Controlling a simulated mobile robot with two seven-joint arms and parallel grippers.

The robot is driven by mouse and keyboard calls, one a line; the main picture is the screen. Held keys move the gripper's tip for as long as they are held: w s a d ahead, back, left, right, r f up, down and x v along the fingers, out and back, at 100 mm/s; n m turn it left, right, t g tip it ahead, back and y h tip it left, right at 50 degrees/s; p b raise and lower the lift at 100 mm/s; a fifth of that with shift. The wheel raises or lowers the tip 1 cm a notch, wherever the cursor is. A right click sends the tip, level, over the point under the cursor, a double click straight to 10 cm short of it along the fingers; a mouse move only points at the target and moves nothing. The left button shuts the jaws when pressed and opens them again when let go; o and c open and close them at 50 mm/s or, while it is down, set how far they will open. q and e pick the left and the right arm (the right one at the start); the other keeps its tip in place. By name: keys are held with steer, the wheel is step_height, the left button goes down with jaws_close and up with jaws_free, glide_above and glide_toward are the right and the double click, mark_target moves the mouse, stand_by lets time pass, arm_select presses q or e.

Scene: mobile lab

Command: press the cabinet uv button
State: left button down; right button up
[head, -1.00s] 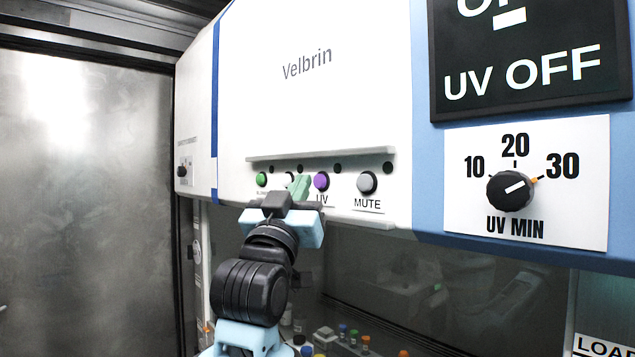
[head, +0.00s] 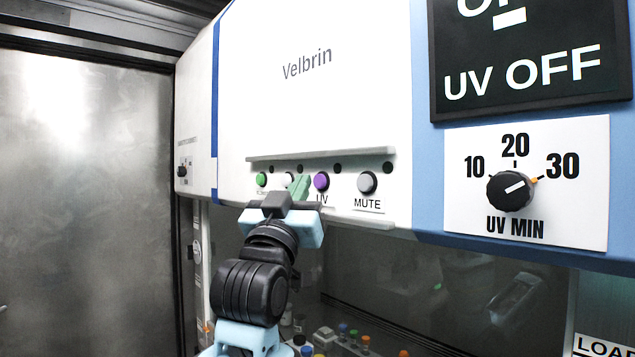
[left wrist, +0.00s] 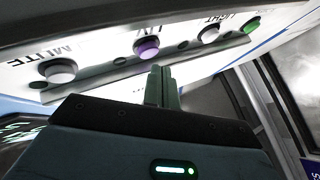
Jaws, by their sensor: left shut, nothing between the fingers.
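The purple UV button (head: 321,181) sits in the row of round buttons on the white cabinet front (head: 315,110), above its UV label. In the left wrist view the purple button (left wrist: 147,48) is just beyond my fingertips. My left gripper (head: 299,187) is shut and empty, with its green fingers just left of the purple button in the head view. In the left wrist view the closed fingers (left wrist: 158,75) point up towards the button row, a little right of the purple button. I cannot tell whether they touch the panel. My right gripper is not in view.
A green button (head: 262,179), a white one (head: 288,179) and a grey MUTE button (head: 367,182) flank the purple one. A thin ledge (head: 320,154) runs above the row. A dark display (head: 530,70) reads UV OFF, above a timer knob (head: 510,191).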

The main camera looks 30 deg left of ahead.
arm_select(q)
steer(key=shift+w, duration=0.15)
stand_by(0.3)
steer(key=shift+w+d, duration=0.15)
steer(key=shift+w, duration=0.1)
steer(key=shift+w+d, duration=0.2)
steer(key=shift+w, duration=0.3)
stand_by(0.9)
steer(key=shift+s, duration=0.15)
steer(key=shift+s+a, duration=0.35)
steer(key=shift+s, duration=0.35)
steer(key=s, duration=0.1)
steer(key=s+a, duration=0.1)
steer(key=s, duration=0.1)
steer(key=s+a, duration=0.1)
steer(key=shift+s, duration=0.3)
stand_by(0.3)
steer(key=shift+f, duration=0.1)
stand_by(0.6)
